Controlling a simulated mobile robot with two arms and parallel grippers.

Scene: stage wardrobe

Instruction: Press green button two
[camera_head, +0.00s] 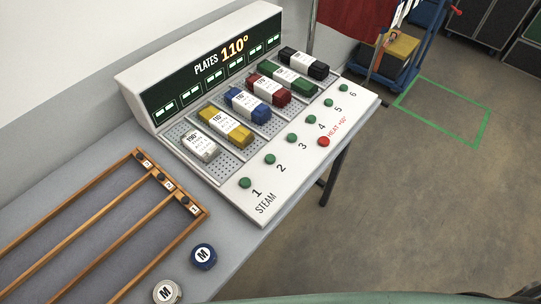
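Green button two (269,158) is a small round green knob on the sloped white front of the steam panel (224,190). The printed number 2 (281,168) is beside it. Green button one (245,182) is nearer to me, and green button three (292,138) is farther along the same row. Nothing covers button two. Neither of my grippers is in view, so their positions and states do not show.
A red heat button (323,141) sits near the panel's front edge. Coloured labelled blocks, including a yellow one (226,128), lie on perforated plates behind the buttons. A wooden rack (95,217) and a blue M disc (204,256) are at lower left.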

